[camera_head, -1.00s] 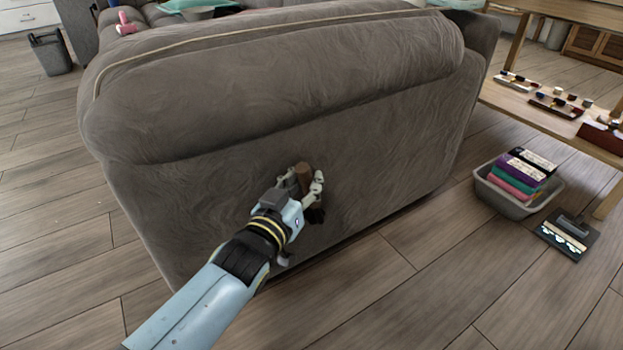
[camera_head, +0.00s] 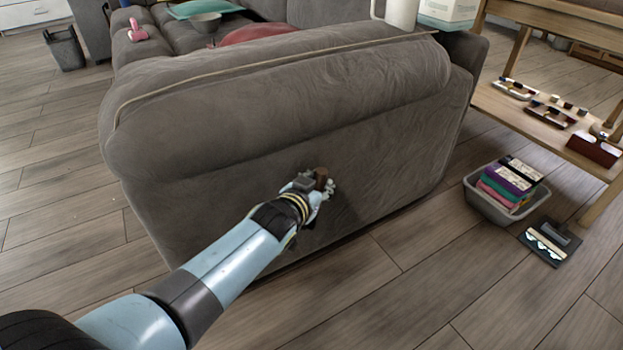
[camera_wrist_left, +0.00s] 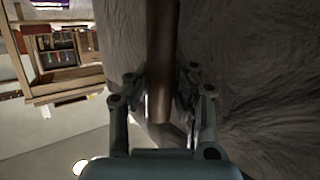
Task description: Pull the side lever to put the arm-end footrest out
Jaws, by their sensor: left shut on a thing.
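The side lever (camera_head: 321,175) is a short brown handle on the outer side of the grey sofa's arm (camera_head: 390,130). In the left wrist view the lever (camera_wrist_left: 161,50) is a brown bar running down from the top edge to between the fingers. My left gripper (camera_head: 320,186) is shut on the lever, with one finger on each side of it; it also shows in the left wrist view (camera_wrist_left: 162,88). The fingers partly hide the lever in the head view. I see no footrest put out in the head view. My right gripper is not in view.
A grey bin (camera_head: 482,204) of coloured boxes and a dark dustpan-like item (camera_head: 551,243) are on the floor at right. A wooden table (camera_head: 560,128) stands beyond. A white jug (camera_head: 402,12) and cushions are on the sofa.

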